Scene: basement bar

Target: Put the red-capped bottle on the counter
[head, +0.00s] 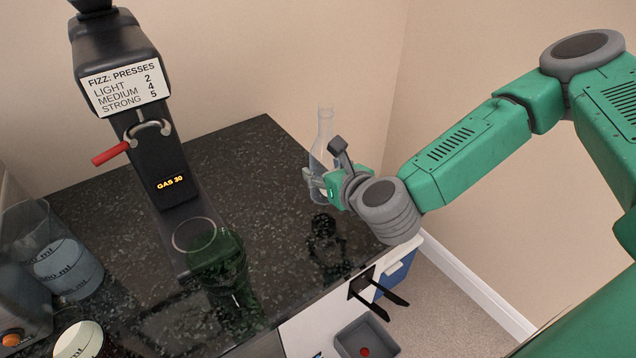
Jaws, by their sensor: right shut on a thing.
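A clear, see-through bottle (324,135) stands upright at the right part of the dark speckled counter (255,150) in the head view. No red cap shows on its neck. My right gripper (319,186) is shut on the lower part of the bottle, its arm coming in from the right. The bottle's base is partly hidden by the gripper, and I cannot tell whether it touches the counter. My left gripper is not in view.
A black fizz machine (150,130) with a red lever (110,153) stands at the left. A measuring jug (50,250) is at the far left. A dark green shape (222,268) shows in front of the machine. A grey bin (368,336) holding something red is below the counter's right edge.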

